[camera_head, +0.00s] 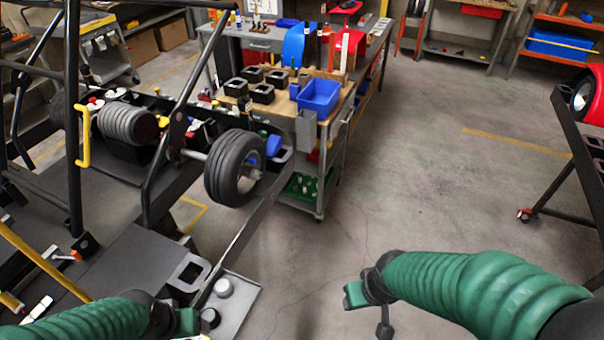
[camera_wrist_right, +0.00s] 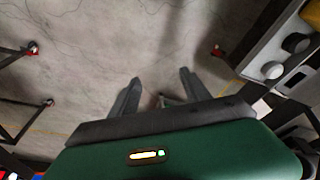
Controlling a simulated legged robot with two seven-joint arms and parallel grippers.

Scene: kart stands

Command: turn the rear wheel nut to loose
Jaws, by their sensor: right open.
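The rear wheel (camera_head: 233,168) is a black tire on the kart's axle, left of centre in the head view. Its hub and nut (camera_head: 256,174) stick out on the right side, with nothing of mine touching them. My right gripper (camera_head: 384,328) is low in the head view, right of and nearer than the wheel, pointing down. The right wrist view shows its two fingers (camera_wrist_right: 160,82) apart, with only bare floor between them. My left gripper (camera_head: 188,322) is at the bottom edge, near the grey tray; its fingers are not clear. The wheel is not in the right wrist view.
A grey tray (camera_head: 240,305) with round parts lies below the wheel. A workbench behind the wheel holds a blue bin (camera_head: 320,96) and black holders (camera_head: 262,93). The kart frame fills the left. Another stand (camera_head: 578,140) is at the right. The middle floor is free.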

